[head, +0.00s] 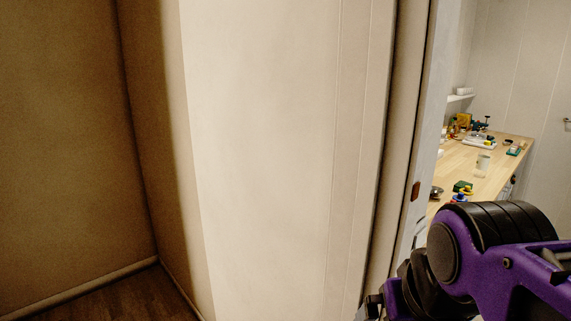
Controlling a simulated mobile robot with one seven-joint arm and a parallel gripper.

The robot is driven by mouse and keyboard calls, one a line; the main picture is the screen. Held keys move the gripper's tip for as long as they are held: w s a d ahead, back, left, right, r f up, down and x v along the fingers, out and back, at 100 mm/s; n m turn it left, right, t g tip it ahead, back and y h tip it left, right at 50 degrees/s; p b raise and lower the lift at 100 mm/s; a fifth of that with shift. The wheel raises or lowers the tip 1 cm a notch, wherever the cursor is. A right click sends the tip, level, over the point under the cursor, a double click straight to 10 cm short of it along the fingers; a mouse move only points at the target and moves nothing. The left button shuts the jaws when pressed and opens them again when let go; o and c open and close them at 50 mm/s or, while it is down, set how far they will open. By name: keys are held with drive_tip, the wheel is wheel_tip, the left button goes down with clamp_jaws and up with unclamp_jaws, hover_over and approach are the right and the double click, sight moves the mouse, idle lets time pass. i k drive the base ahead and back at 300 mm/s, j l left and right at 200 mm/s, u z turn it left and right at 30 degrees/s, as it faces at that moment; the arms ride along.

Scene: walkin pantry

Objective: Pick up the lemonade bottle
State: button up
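I see no bottle that I can make out as the lemonade bottle. My purple and black arm fills the lower right of the head view. The end of the arm (372,306) runs down to the bottom edge of the picture, in front of the wall beside the doorway. The fingers are not clearly visible there, so I cannot tell whether they are open or shut.
A pale wall panel (265,150) stands close ahead, with a brown wall (60,140) and dark wooden floor (110,300) at left. A white door frame (432,110) opens at right onto a wooden worktop (460,160) with a white cup (483,162) and several small items.

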sight(484, 157)
drive_tip(key=k+l+u, duration=0.45)
drive_tip(key=l+u, duration=0.2)
drive_tip(key=k+l+u, duration=0.2)
drive_tip(key=u, duration=0.25)
drive_tip(key=k+l+u, duration=0.15)
drive_tip(key=u, duration=0.35)
drive_tip(key=k+l+u, duration=0.15)
drive_tip(key=u, duration=0.35)
drive_tip(key=k+u, duration=0.5)
drive_tip(key=k+l+u, duration=0.1)
drive_tip(key=k+u, duration=0.4)
drive_tip(key=u, duration=0.15)
drive_tip(key=k+l+z, duration=0.15)
drive_tip(key=k, duration=0.2)
drive_tip(key=k+l+z, duration=0.4)
drive_tip(key=z, duration=0.2)
drive_tip(key=k+l+z, duration=0.25)
drive_tip(key=z, duration=0.2)
drive_tip(key=l, duration=0.1)
